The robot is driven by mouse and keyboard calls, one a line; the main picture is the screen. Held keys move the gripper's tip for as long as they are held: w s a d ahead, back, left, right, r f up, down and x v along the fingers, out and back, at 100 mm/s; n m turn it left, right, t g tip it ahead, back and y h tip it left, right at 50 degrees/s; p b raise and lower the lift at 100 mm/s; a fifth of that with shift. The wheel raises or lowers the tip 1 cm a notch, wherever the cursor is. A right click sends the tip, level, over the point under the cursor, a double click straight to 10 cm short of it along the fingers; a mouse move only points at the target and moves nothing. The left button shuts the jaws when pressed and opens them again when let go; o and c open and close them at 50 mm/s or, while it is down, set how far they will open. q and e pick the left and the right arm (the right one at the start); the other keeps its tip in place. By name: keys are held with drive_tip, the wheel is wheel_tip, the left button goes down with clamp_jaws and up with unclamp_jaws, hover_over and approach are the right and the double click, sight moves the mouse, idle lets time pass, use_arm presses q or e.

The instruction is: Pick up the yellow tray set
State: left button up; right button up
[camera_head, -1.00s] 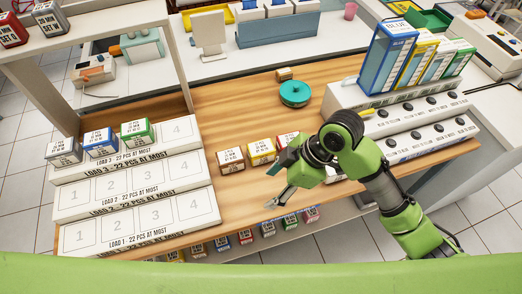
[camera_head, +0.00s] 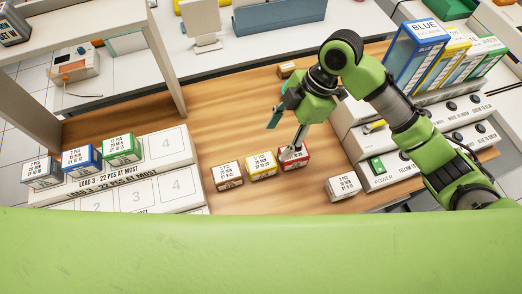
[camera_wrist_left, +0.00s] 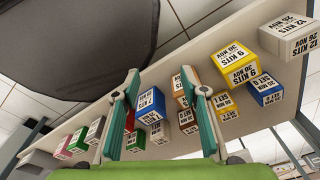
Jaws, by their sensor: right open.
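A small yellow-sided box with a white label (camera_head: 262,164) stands on the wooden table in the head view, between a brown box (camera_head: 227,175) and a red box (camera_head: 294,157). My right gripper (camera_head: 283,134) is open above and behind the red box. One fingertip overlaps the red box in the picture; I cannot tell whether it touches. In the left wrist view my left gripper (camera_wrist_left: 160,75) is open, with nothing between its fingers. Beyond it, a yellow box marked 9 KITS (camera_wrist_left: 235,63) and another yellow box (camera_wrist_left: 223,105) sit on a white shelf.
A white box (camera_head: 343,187) stands right of the row. White stepped stands (camera_head: 180,147) at left carry grey, blue and green boxes. At right, a white unit with knobs (camera_head: 387,172) stands near a rack of tall coloured boxes (camera_head: 415,55). The table's left-centre is clear.

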sight(263, 161)
drive_tip(key=x, duration=0.4)
drive_tip(key=s+p+x, duration=0.1)
drive_tip(key=x, duration=0.2)
drive_tip(key=shift+a, duration=0.1)
drive_tip(key=x, duration=0.1)
drive_tip(key=p+x, duration=0.1)
drive_tip(key=x, duration=0.1)
drive_tip(key=shift+w, duration=0.35)
drive_tip(key=shift+p+x, duration=0.4)
drive_tip(key=shift+x, duration=0.75)
drive_tip(key=shift+w+f, duration=0.1)
drive_tip(key=shift+f, duration=0.3)
drive_tip(key=shift+c, duration=0.4)
drive_tip(key=c, duration=1.2)
use_arm(q)
drive_tip(key=s+r, duration=0.2)
drive_tip(key=s, duration=0.1)
drive_tip(key=shift+a+r, duration=0.1)
drive_tip(key=shift+r, duration=0.3)
use_arm(e)
drive_tip(key=shift+c, duration=0.4)
use_arm(q)
drive_tip(key=shift+f, duration=0.1)
use_arm(e)
drive_tip(key=shift+r, duration=0.1)
